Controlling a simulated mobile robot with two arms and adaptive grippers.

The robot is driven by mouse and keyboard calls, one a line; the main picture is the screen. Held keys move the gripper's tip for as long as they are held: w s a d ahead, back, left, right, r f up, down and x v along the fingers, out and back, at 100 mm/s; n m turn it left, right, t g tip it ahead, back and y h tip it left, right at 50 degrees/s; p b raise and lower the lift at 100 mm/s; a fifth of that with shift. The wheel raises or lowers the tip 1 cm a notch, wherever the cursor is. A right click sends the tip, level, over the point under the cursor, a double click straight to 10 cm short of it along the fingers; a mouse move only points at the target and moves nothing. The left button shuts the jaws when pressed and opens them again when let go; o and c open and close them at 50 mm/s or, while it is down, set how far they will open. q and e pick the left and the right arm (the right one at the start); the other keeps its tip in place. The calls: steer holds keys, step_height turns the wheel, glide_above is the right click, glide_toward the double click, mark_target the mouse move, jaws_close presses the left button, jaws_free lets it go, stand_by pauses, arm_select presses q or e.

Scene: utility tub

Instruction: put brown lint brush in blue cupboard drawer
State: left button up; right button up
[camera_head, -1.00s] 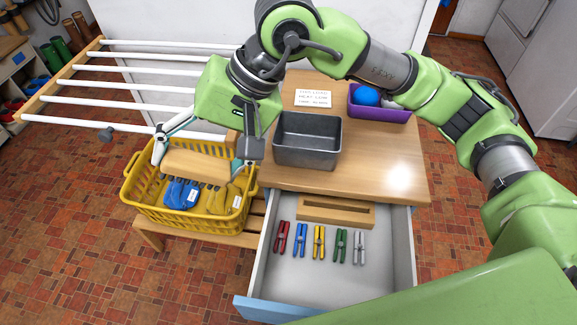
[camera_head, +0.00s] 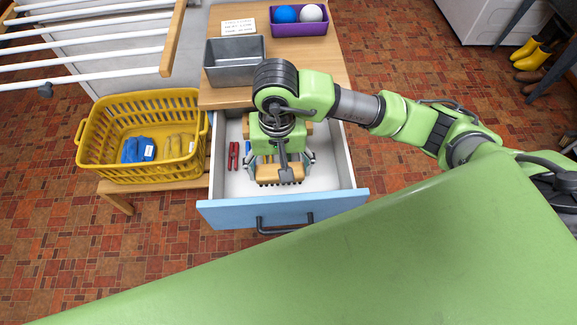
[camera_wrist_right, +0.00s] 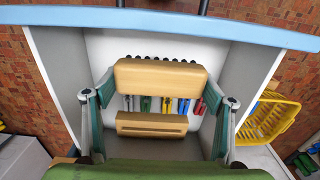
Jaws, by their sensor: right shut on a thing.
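The brown lint brush (camera_head: 268,173) is a light wooden block with dark bristles along one edge. My right gripper (camera_head: 280,165) is shut on it, inside the outline of the open drawer; the brush also shows between the fingers in the right wrist view (camera_wrist_right: 160,76). I cannot tell whether the brush touches the drawer floor. The blue-fronted drawer (camera_head: 225,212) is pulled out, with a white inside. Red pegs (camera_head: 233,156) lie in it; other coloured pegs show below the brush in the wrist view. My left gripper is not in view.
A slotted wooden block (camera_wrist_right: 152,124) lies in the drawer. A yellow basket (camera_head: 90,150) with blue and yellow gloves stands left of the drawer. A grey metal bin (camera_head: 234,70) and a purple tray (camera_head: 300,27) with balls stand on the top behind.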

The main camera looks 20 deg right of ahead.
glide_above(282, 189)
steer(key=s, duration=0.2)
steer(key=f, duration=0.6)
steer(key=shift+w+a+f+p, duration=0.2)
steer(key=shift+w+p, duration=0.05)
steer(key=shift+p, duration=0.15)
steer(key=shift+f, duration=2.1)
steer(key=o, duration=1.2)
steer(key=shift+c, duration=0.2)
steer(key=shift+r+p, duration=0.3)
steer(key=shift+p, duration=0.05)
step_height(282, 189, up, 12)
steer(key=shift+w+f+b, duration=0.1)
steer(key=shift+b, duration=0.9)
